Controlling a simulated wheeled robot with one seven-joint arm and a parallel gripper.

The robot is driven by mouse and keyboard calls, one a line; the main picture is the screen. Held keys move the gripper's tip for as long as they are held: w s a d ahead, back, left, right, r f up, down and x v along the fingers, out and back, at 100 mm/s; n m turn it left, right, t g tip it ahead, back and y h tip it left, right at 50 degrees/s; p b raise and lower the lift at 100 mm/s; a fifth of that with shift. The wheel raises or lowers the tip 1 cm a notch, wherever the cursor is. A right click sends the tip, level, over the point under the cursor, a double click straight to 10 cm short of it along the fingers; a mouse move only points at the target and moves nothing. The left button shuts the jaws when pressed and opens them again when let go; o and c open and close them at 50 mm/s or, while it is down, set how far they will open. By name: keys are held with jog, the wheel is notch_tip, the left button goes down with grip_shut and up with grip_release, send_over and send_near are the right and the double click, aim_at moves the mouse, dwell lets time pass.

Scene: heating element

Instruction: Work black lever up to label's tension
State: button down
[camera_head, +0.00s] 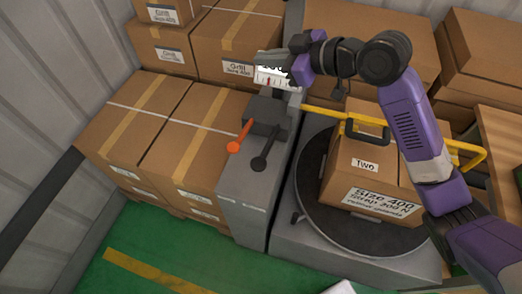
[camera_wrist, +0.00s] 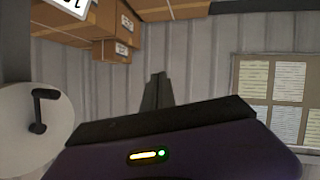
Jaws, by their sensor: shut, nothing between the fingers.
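The black lever (camera_head: 264,150) juts down and forward from a dark block (camera_head: 266,115) on the grey machine post. An orange lever (camera_head: 240,136) is beside it on the left. A white scale with a red mark (camera_head: 270,78) stands above the block, partly hidden. The label (camera_head: 382,202) on the carton reads "Size 400" and a tension that looks like 300 N. My arm reaches over the turntable, with its wrist end beside the scale, above and apart from the black lever. In the wrist view my gripper (camera_wrist: 158,80) is shut and empty, facing the wall.
The carton (camera_head: 345,150) marked "Two" sits on a round dark turntable (camera_head: 310,222). A yellow rail (camera_head: 335,114) runs behind it. Stacked boxes (camera_head: 150,120) fill the left and back. Green floor (camera_head: 140,255) is open at front left. A pinboard (camera_wrist: 285,85) shows in the wrist view.

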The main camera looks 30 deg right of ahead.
jog(key=s+a+f+n+g, duration=0.2)
jog(key=s+f+g, duration=0.4)
jog(key=f, duration=0.3)
jog(key=shift+s+a+n, duration=0.15)
jog(key=shift+s+n, duration=0.6)
jog(key=shift+n, duration=0.05)
jog(key=b, duration=0.5)
send_over(266, 147)
jog(key=s+a, duration=0.1)
jog(key=s, duration=0.2)
notch_tip(266, 147, down, 7)
jog(key=shift+s+a+f+b, duration=0.25)
jog(key=shift+a+f+b, duration=0.15)
jog(key=shift+f+b, duration=0.15)
jog(key=shift+f, duration=0.1)
dwell(0.4)
jog(key=shift+s+a+f+b, duration=0.1)
jog(key=shift+f+b, duration=0.15)
jog(key=shift+b, duration=0.4)
